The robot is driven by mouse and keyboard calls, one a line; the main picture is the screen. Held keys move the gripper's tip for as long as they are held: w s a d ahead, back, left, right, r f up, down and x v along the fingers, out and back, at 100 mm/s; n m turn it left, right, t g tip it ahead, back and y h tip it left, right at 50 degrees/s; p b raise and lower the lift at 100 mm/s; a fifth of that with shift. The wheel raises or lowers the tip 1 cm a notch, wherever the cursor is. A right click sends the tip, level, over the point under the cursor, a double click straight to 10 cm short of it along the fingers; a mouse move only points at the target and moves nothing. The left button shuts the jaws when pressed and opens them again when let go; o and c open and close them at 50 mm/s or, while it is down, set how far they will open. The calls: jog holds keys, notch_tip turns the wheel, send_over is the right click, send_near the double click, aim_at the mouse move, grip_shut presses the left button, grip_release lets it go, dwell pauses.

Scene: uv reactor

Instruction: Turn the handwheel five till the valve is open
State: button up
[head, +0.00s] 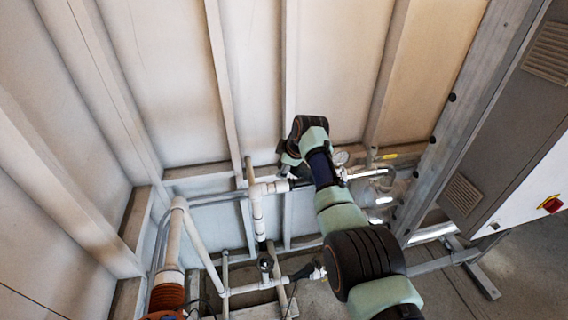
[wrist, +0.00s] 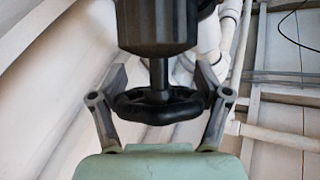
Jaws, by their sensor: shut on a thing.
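The handwheel (wrist: 135,106) is a black ring on a dark stem, below a dark cylindrical valve body (wrist: 158,30) in the wrist view. My gripper (wrist: 160,90) has one finger on each side of the wheel, and its fingers are shut on the wheel's rim. In the head view my arm reaches down toward the pipes by the wall, and the wrist hides the handwheel and the gripper's fingers. I cannot tell from these frames how far the valve is open.
White pipes (head: 257,215) with fittings run left of my arm. An orange ribbed part (head: 167,297) stands at the lower left. A gauge (head: 341,158) is close to my wrist on the right.

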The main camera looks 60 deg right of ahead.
jog(key=o, duration=0.8)
jog(key=shift+o, duration=0.2)
jog(key=v, duration=1.2)
